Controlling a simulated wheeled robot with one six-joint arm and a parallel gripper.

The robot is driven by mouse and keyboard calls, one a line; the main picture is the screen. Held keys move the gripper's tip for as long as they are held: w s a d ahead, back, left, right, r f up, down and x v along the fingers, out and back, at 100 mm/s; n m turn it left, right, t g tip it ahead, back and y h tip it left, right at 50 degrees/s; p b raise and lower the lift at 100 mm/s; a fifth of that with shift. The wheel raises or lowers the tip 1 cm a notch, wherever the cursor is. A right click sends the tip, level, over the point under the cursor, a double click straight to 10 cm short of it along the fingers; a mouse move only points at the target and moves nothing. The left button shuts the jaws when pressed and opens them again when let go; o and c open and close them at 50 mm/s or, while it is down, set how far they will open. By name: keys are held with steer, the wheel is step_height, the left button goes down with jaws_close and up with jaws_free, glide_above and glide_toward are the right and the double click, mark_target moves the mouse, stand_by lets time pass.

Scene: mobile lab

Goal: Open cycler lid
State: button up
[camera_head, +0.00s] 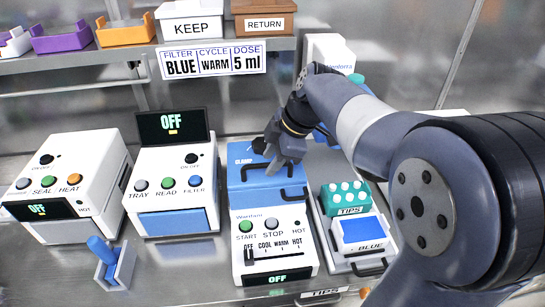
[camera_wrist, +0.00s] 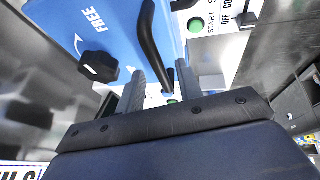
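The cycler (camera_head: 275,252) is a white box with START and STOP buttons, a slider and a display reading OFF. Its blue lid (camera_head: 262,197) appears to lie down on the box. In the wrist view the lid (camera_wrist: 60,18) carries the word FREE, a black knob (camera_wrist: 98,66) and a black bar handle (camera_wrist: 150,40). My gripper (camera_head: 283,168) is above the lid in the head view. In the wrist view my gripper (camera_wrist: 160,75) has its fingers apart, with one end of the handle showing between them. I cannot tell whether they touch it. My arm and gripper partly hide the lid.
A reader (camera_head: 175,195) and a sealer (camera_head: 65,185) stand left of the cycler. A tray with a teal tip rack (camera_head: 345,197) and a blue-topped box (camera_head: 362,230) is close on its right. A shelf (camera_head: 90,60) with bins hangs above. A blue-handled item (camera_head: 112,265) stands front left.

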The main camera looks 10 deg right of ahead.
jaws_close()
stand_by(0.3)
stand_by(0.3)
